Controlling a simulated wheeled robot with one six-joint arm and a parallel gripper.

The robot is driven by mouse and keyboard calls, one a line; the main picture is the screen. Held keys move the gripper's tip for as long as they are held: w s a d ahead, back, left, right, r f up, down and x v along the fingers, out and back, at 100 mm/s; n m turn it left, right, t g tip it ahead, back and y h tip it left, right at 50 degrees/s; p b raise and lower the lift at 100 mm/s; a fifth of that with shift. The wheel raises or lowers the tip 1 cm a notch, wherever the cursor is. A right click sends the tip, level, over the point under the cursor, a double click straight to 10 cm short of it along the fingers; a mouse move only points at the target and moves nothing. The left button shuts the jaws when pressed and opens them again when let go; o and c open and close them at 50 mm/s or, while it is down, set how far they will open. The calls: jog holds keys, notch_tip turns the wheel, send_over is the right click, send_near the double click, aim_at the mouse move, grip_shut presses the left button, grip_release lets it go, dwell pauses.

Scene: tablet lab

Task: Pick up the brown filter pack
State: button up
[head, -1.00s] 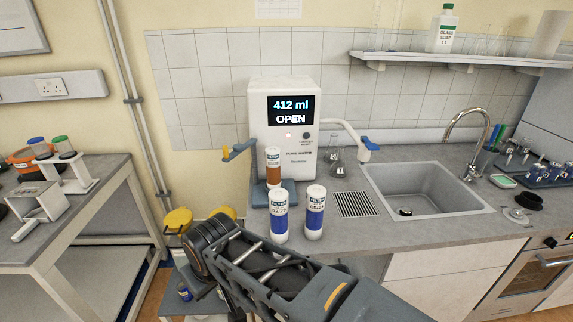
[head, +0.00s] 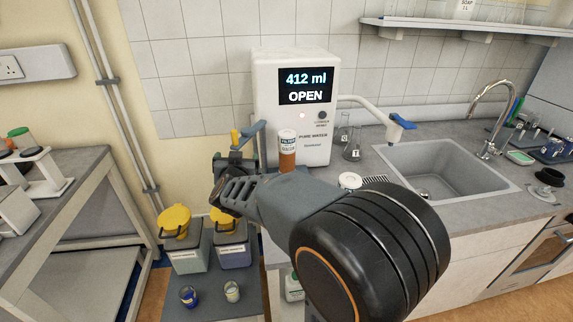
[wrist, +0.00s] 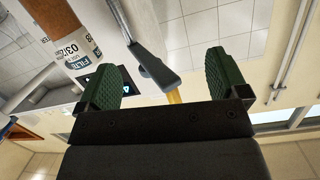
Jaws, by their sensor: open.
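The brown filter pack (head: 287,152) stands upright in front of the white water dispenser (head: 318,125); my arm hides its lower part. It has a white cap and label, and in the wrist view its brown body (wrist: 52,18) shows at the upper left, outside the fingers. My gripper (head: 238,155) is just left of the pack in the head view, beside the dispenser's lever. In the wrist view the green fingers of my gripper (wrist: 162,65) are spread apart. The grey lever (wrist: 150,68), with a yellow part, shows between them; I cannot tell if they touch.
A white-capped filter pack (head: 350,181) stands right of the brown one, mostly hidden by my arm. Glass flasks (head: 352,150) stand right of the dispenser, near the sink (head: 445,180). Yellow-lidded bins (head: 188,250) stand low at the left.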

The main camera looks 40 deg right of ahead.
jog(key=d+f+m+g+h, duration=0.2)
jog(key=d+m+h, duration=0.1)
jog(key=d+h, duration=0.1)
jog(key=m+g+h, duration=0.2)
jog(key=g+h, duration=0.1)
jog(key=h, duration=0.1)
send_near(283, 143)
jog(key=x, duration=0.7)
jog(key=shift+r, duration=0.1)
jog(key=shift+x, duration=2.85)
jog(key=c, duration=1.7)
